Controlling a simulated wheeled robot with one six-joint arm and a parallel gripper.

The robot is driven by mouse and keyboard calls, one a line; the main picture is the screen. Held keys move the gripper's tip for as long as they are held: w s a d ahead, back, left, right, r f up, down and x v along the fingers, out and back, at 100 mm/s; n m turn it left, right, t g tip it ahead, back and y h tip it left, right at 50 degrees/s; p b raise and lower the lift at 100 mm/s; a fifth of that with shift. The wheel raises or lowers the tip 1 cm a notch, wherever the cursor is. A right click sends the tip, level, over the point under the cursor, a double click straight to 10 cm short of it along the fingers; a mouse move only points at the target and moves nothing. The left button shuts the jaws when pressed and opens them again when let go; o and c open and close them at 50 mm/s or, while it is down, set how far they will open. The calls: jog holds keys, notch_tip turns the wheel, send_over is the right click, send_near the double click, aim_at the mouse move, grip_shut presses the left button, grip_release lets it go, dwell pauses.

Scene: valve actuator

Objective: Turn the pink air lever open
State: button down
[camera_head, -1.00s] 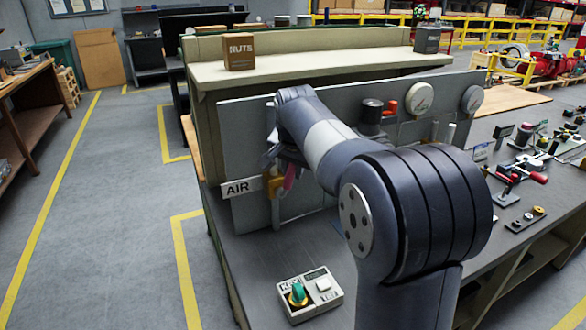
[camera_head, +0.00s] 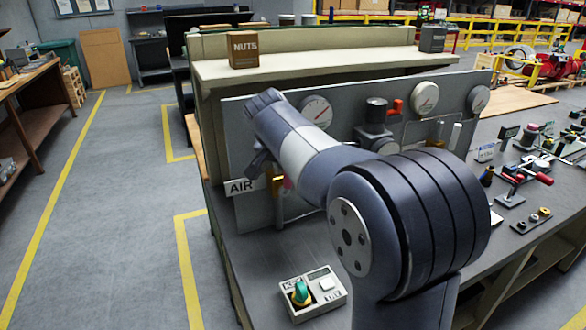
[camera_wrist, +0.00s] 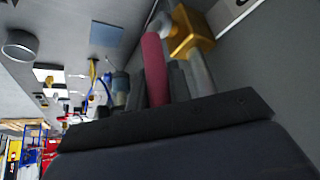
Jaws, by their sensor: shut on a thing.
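The pink air lever (camera_wrist: 155,68) stands in the middle of the wrist view, running from the brass valve body (camera_wrist: 190,35) toward my gripper. My gripper (camera_wrist: 162,80) is shut on the lever, with grey fingers beside it; their exact contact is partly hidden. In the head view, only a small bit of the pink lever (camera_head: 287,183) shows beside the brass valve (camera_head: 276,184), to the right of the AIR sign (camera_head: 242,187). My arm covers most of the gripper there.
A control box with a green knob (camera_head: 301,293) sits on the bench below the valve. A gauge (camera_head: 317,111) and a dark-capped fitting with a red handle (camera_head: 396,107) are on the grey panel. Small parts and tools lie on the right of the bench.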

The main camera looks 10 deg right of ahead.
jog(key=c, duration=1.3)
grip_release()
jog(key=v, duration=1.1)
jog(key=shift+w+f, duration=0.1)
